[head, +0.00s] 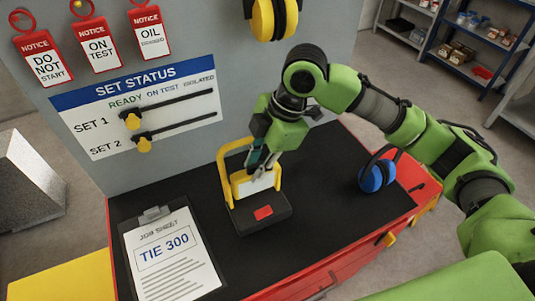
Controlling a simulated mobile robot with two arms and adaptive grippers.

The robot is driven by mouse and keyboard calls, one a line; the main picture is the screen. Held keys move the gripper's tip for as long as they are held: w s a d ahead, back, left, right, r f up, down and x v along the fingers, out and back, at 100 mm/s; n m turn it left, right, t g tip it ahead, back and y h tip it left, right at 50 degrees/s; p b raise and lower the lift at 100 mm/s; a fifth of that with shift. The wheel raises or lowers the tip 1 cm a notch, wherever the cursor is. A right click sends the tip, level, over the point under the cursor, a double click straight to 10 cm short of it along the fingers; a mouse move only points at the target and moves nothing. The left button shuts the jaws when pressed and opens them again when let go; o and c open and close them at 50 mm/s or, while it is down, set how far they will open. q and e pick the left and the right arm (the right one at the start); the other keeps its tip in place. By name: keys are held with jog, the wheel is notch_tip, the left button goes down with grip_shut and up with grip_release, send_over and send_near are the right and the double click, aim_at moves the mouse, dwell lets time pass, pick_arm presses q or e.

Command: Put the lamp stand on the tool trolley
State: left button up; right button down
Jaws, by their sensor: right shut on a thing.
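The lamp stand (262,216) has a black base with a red patch, a yellow frame and a pale panel. It is upright over the black top of the red tool trolley (320,228) and appears to rest on it, near the middle. My right gripper (258,168) comes down from above and is shut on the lamp stand at its upper part. The fingers hide part of the frame and panel. My left gripper is out of view.
A clipboard job sheet (172,255) lies left on the trolley top, and blue ear defenders (377,174) stand right. Behind is a grey panel with a set status board (140,108), red notice tags (98,42) and yellow ear defenders (274,18). Shelves (480,35) stand far right.

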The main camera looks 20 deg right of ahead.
aim_at(255, 193)
jog(key=shift+w+a+f, duration=0.2)
jog(key=shift+a+f, duration=0.1)
jog(key=shift+a, duration=0.15)
notch_tip(255, 193, down, 2)
jog(key=shift+p, duration=0.75)
jog(key=shift+f, duration=0.6)
jog(key=c, duration=1.8)
grip_release()
jog(key=shift+f, duration=0.2)
jog(key=shift+s+r, duration=0.1)
jog(key=shift+s, duration=0.05)
